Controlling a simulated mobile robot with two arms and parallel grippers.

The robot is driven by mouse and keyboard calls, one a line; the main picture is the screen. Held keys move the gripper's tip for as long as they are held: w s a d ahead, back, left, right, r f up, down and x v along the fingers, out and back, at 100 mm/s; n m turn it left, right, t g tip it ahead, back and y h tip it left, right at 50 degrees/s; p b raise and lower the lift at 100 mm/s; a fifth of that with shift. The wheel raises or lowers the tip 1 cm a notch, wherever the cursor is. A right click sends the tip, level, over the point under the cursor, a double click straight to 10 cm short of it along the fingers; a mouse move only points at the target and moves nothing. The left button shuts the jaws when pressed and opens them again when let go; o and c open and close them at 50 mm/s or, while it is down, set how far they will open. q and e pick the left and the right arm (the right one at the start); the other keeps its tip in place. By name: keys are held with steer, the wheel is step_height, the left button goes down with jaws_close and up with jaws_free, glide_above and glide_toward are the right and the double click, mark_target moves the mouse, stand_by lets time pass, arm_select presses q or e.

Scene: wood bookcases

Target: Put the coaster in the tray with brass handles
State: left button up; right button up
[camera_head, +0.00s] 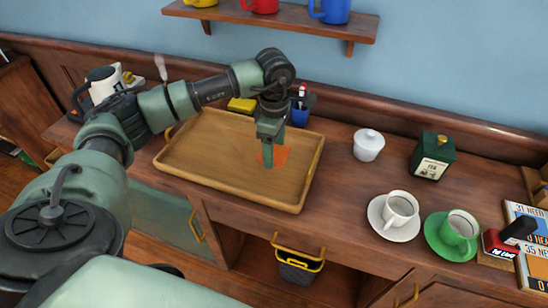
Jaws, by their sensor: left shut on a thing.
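The wooden tray with brass handles (205,152) lies on the dark wood counter, left of centre. The orange coaster (281,156) shows behind and beside the fingers of my left gripper (268,160), over the right part of the tray. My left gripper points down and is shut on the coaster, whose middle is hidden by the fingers. I cannot tell whether the coaster touches the tray floor. My right gripper is not in view.
A blue pen cup (300,115) stands behind the tray. A shelf (290,22) hangs above.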

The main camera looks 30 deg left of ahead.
mark_target(275, 153)
arm_select(q)
step_height(275, 153, down, 5)
steer(key=shift+r+p, duration=0.2)
steer(key=shift+p, duration=0.1)
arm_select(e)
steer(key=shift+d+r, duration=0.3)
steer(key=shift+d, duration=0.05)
arm_select(q)
steer(key=shift+f, duration=0.25)
steer(key=o, duration=1.4)
steer(key=shift+o, duration=0.2)
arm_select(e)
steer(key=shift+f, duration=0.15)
arm_select(q)
steer(key=shift+r, duration=0.1)
